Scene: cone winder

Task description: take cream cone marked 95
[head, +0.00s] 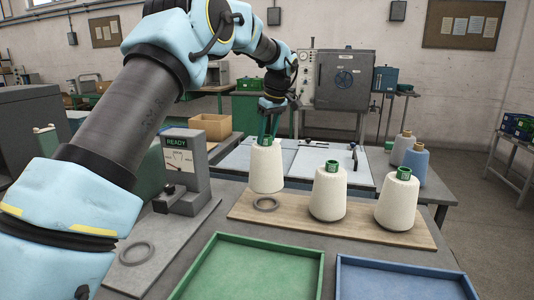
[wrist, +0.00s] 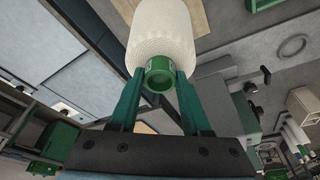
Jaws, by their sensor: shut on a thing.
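My gripper (head: 270,132) is shut on the green tube end of a cream cone (head: 266,168). In the wrist view the two green fingers (wrist: 155,95) close around the green tube (wrist: 159,74), with the cone body (wrist: 160,35) beyond it. Two more cream cones with green tubes, a middle one (head: 328,193) and a right one (head: 397,200), stand on the board. I cannot read any number on the cones.
A tester reading READY (head: 184,160) stands at the left on a grey plate, with another ring (head: 137,253). A green tray (head: 250,268) and a blue tray (head: 400,280) lie empty in front.

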